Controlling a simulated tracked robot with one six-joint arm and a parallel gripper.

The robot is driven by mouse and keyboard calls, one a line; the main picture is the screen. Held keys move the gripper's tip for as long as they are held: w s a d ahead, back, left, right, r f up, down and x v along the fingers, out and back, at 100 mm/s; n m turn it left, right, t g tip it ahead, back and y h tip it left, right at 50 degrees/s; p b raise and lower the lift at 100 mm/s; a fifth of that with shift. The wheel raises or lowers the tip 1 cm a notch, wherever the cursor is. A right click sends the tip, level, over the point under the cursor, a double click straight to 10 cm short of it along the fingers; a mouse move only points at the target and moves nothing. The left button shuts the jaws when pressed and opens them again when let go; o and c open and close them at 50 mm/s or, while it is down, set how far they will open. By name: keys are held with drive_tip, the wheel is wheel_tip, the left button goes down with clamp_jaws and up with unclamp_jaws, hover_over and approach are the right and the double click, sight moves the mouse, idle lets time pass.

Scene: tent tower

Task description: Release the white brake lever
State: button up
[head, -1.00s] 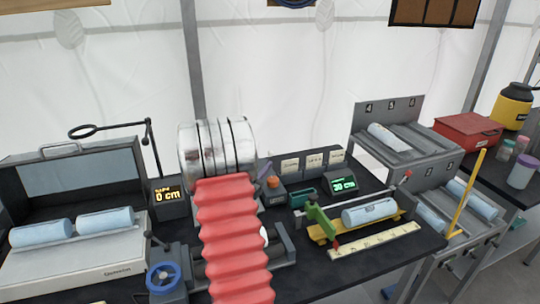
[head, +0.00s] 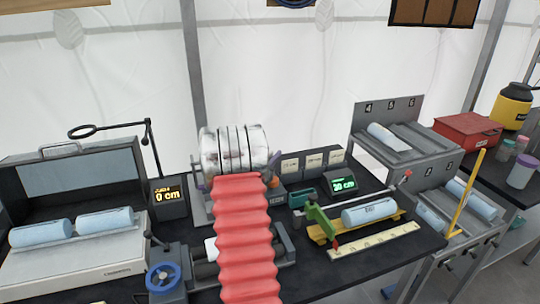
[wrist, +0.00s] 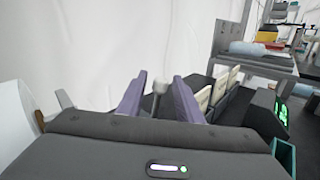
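In the wrist view, my gripper (wrist: 157,108) has its two purple fingers apart. A pale grey-white lever with a rounded top (wrist: 160,86) stands upright between them, with a gap visible on at least one side. I take it for the white brake lever, but its base is hidden behind my gripper body. In the head view, my red-sleeved arm and its silver ringed end cover the lever and most of my gripper.
Cream-labelled boxes (head: 313,161) and a green-lit display (head: 343,185) stand right of my gripper. A blue handwheel (head: 164,277) is at front left. A cylinder lies on a yellow cradle (head: 370,213) to the right. A black display (head: 167,196) stands at left.

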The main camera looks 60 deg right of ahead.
clamp_jaws()
idle(0.3)
drive_tip(key=shift+w, duration=0.1)
